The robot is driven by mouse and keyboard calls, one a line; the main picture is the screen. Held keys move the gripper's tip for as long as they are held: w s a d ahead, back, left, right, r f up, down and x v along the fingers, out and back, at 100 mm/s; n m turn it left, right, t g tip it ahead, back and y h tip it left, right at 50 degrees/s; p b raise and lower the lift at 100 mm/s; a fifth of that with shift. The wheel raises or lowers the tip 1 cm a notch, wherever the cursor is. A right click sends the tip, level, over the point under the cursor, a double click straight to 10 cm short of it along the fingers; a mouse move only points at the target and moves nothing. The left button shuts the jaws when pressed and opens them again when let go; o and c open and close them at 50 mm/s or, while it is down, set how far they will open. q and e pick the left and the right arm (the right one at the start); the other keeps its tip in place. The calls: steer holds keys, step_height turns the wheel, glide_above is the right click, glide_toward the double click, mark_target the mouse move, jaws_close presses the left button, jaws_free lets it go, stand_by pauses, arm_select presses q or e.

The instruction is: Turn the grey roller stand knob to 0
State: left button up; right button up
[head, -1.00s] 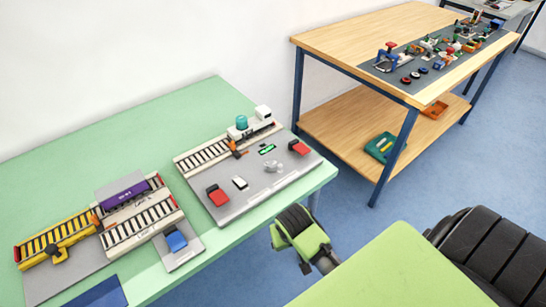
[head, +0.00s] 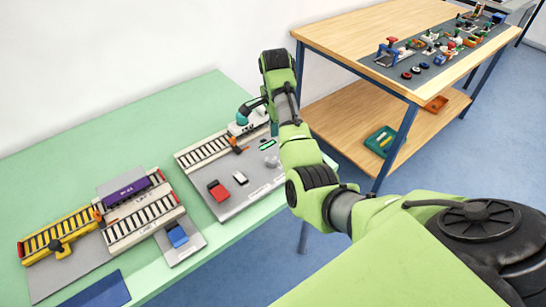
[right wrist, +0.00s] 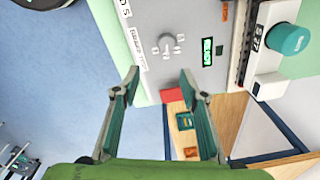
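The grey knob (right wrist: 166,43) sits on the grey roller stand board (right wrist: 140,22), with small white marks around it, in the right wrist view. Which mark it points at is too small to tell. In the head view the knob (head: 271,161) shows beside my right forearm. A lit green display (right wrist: 207,51) is next to it. My right gripper (right wrist: 159,78) is open and empty, its two fingers apart, with the knob ahead of and beyond the fingertips. In the head view my right arm partly hides the board. My left gripper is not in view.
A white wagon with a teal cylinder (right wrist: 288,39) stands on the rails near the display. A red block (right wrist: 172,95) is at the board edge. A second track board with a purple container (head: 126,189) lies left. A wooden table (head: 345,40) stands behind right.

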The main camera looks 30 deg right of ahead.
mark_target(273, 160)
steer(key=shift+m+y, duration=0.4)
steer(key=shift+m, duration=0.5)
steer(key=f, duration=0.3)
steer(key=w+f+p, duration=0.1)
steer(key=f, duration=0.6)
steer(key=shift+w+a+f, duration=0.15)
steer(key=shift+w+a, duration=0.2)
steer(key=shift+a, duration=0.05)
steer(key=c, duration=1.1)
